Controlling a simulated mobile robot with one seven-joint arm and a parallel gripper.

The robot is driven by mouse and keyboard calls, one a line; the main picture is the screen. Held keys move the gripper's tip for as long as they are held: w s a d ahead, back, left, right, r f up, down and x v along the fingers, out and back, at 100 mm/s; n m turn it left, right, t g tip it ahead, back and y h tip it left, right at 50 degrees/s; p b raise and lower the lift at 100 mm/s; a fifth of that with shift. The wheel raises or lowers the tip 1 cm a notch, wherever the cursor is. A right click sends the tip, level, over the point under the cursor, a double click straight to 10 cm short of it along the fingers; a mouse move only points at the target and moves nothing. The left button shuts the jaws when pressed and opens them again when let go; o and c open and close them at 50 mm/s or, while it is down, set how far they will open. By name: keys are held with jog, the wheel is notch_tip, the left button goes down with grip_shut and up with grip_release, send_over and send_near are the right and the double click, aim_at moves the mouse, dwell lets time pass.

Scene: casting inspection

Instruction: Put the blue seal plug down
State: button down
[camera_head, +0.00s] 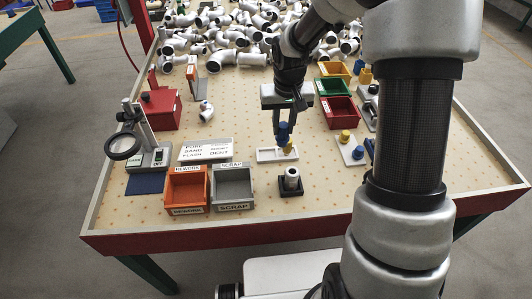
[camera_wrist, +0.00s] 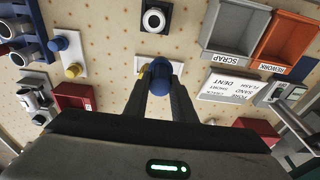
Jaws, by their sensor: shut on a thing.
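My gripper (camera_head: 283,136) is shut on the blue seal plug (camera_head: 283,128), seen in the head view above a small white plate (camera_head: 264,156). In the wrist view the blue plug (camera_wrist: 160,69) sits between the fingertips (camera_wrist: 160,84). A yellow plug (camera_head: 289,149) is at the white plate, just below and right of the blue one in the head view. The white plate (camera_wrist: 175,67) also shows there. I cannot tell whether the blue plug touches the plate.
A casting (camera_head: 292,175) stands on a black block in front. Orange rework (camera_head: 187,210) and grey scrap (camera_head: 234,206) bins are left of it. Another white plate with a yellow plug (camera_head: 345,136) and a blue plug (camera_head: 358,153) lies right. Many castings (camera_head: 240,40) crowd the back.

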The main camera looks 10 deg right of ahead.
jog(key=w+a+f+b, duration=0.4)
jog(key=w, duration=0.3)
jog(key=shift+w+d+f, duration=0.1)
jog(key=shift+f, duration=2.25)
jog(key=shift+w+d+f, duration=0.1)
jog(key=shift+f, duration=2.25)
jog(key=shift+f, duration=0.1)
jog(key=shift+f+b, duration=0.15)
jog(key=shift+b, duration=0.15)
jog(key=c, duration=1.5)
grip_release()
